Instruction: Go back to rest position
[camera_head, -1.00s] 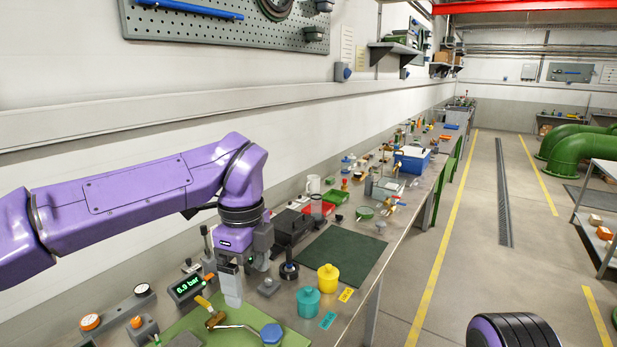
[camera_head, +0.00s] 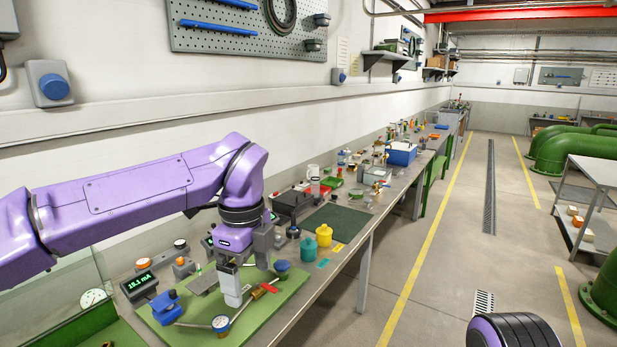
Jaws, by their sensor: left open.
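My left arm reaches in from the left, and its gripper (camera_head: 240,280) points down over the workbench (camera_head: 345,243). Its jaws are open, and I see nothing held between them. The fingertips are above or near a green mat (camera_head: 272,301); the exact height is hard to tell. A red-handled tool (camera_head: 264,290) lies just right of the fingers, and a round gauge (camera_head: 221,323) is in front of them. Only a dark rounded part of my right arm (camera_head: 515,334) shows at the bottom right; the right gripper is out of view.
A blue vise-like device (camera_head: 166,307) and a display box (camera_head: 139,286) stand left of the gripper. Teal (camera_head: 308,247) and yellow (camera_head: 324,235) pots stand to its right. A dark green mat (camera_head: 338,219) lies bare beyond. The floor right of the bench is open.

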